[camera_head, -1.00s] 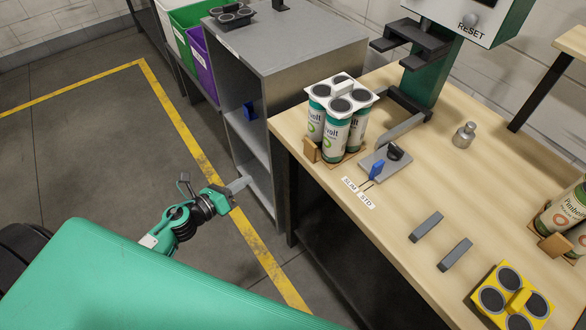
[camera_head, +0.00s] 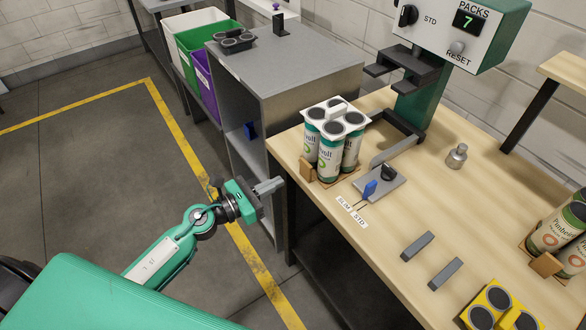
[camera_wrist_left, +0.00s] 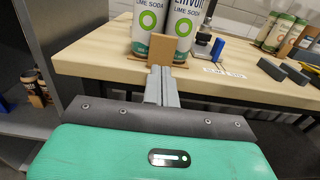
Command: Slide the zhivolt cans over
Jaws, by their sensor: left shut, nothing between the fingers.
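The zhivolt cans (camera_head: 330,158) stand upright in a pack under a white top carrier (camera_head: 336,117), near the left edge of the wooden table. They are white and green and also show in the left wrist view (camera_wrist_left: 182,24), labelled lime soda. A small brown wooden block (camera_head: 307,169) stands in front of them; it also shows in the left wrist view (camera_wrist_left: 161,48). My left gripper (camera_head: 270,186) is shut and empty, off the table's left edge, short of the block and cans. In the left wrist view its fingers (camera_wrist_left: 161,85) point at the block. My right gripper is not in view.
A grey plate with a blue lever (camera_head: 370,189) lies right of the cans, by the SLIM and STD labels. A green machine (camera_head: 420,95) stands behind. Two dark bars (camera_head: 432,258), a yellow can carrier (camera_head: 500,308) and Pinheiro cans (camera_head: 558,228) are further right. A grey cabinet (camera_head: 290,65) stands left.

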